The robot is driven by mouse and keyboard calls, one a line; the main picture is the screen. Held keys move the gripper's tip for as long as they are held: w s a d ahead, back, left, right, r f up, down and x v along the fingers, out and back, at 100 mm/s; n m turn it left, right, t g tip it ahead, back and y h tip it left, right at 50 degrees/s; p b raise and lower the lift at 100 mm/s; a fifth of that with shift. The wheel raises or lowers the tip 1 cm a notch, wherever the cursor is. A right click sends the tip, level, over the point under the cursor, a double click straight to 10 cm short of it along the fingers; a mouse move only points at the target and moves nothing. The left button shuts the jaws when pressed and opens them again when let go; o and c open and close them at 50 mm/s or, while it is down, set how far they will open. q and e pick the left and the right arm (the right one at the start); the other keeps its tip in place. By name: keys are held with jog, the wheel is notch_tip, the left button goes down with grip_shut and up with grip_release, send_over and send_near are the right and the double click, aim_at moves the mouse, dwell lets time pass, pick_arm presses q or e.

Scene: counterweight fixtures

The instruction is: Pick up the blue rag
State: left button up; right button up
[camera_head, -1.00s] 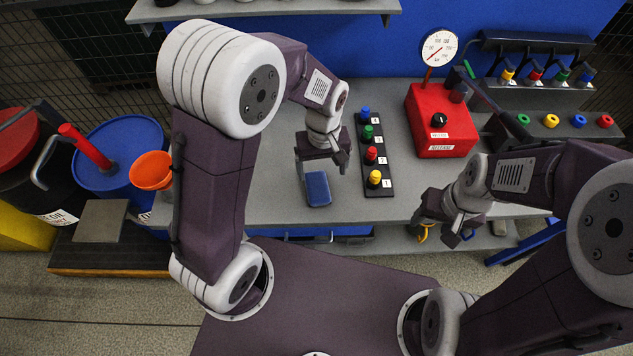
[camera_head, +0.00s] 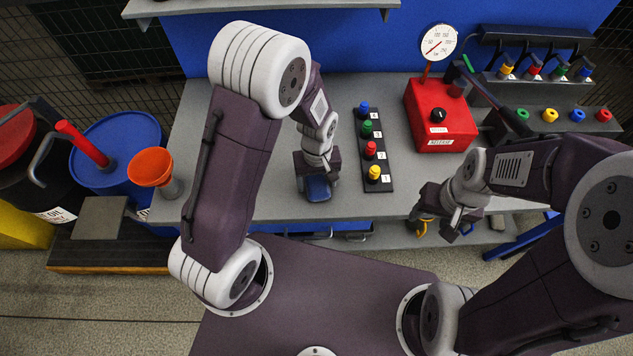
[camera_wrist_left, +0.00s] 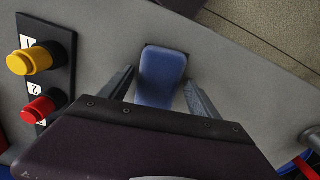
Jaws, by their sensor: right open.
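The blue rag (camera_head: 318,189) is a small folded blue pad lying flat on the grey workbench near its front edge. In the left wrist view the rag (camera_wrist_left: 162,77) lies between the two fingers. My left gripper (camera_head: 317,178) is over the rag and hides its far part in the head view. In the left wrist view the left gripper (camera_wrist_left: 160,92) is open, with a gap between each finger and the rag. My right gripper (camera_head: 436,222) is open and empty, in front of the bench's front edge.
A black strip with several coloured knobs (camera_head: 370,150) stands just right of the left gripper. A red box with a gauge (camera_head: 438,115) is further right. An orange funnel (camera_head: 151,168) stands at the left. Bare bench (camera_head: 240,190) lies left of the rag.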

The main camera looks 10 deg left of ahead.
aim_at(320, 182)
pick_arm(q)
jog(key=c, duration=0.9)
jog(key=shift+c, duration=0.2)
jog(key=r, duration=0.4)
jog(key=shift+w+d+r, duration=0.25)
jog(key=shift+d+r, duration=0.05)
jog(key=w+d+r, duration=0.5)
jog(key=d+r, duration=0.1)
jog(key=d, duration=0.3)
jog(key=shift+w+d+r, duration=0.15)
jog(key=shift+d+r, duration=0.1)
jog(key=shift+d, duration=0.05)
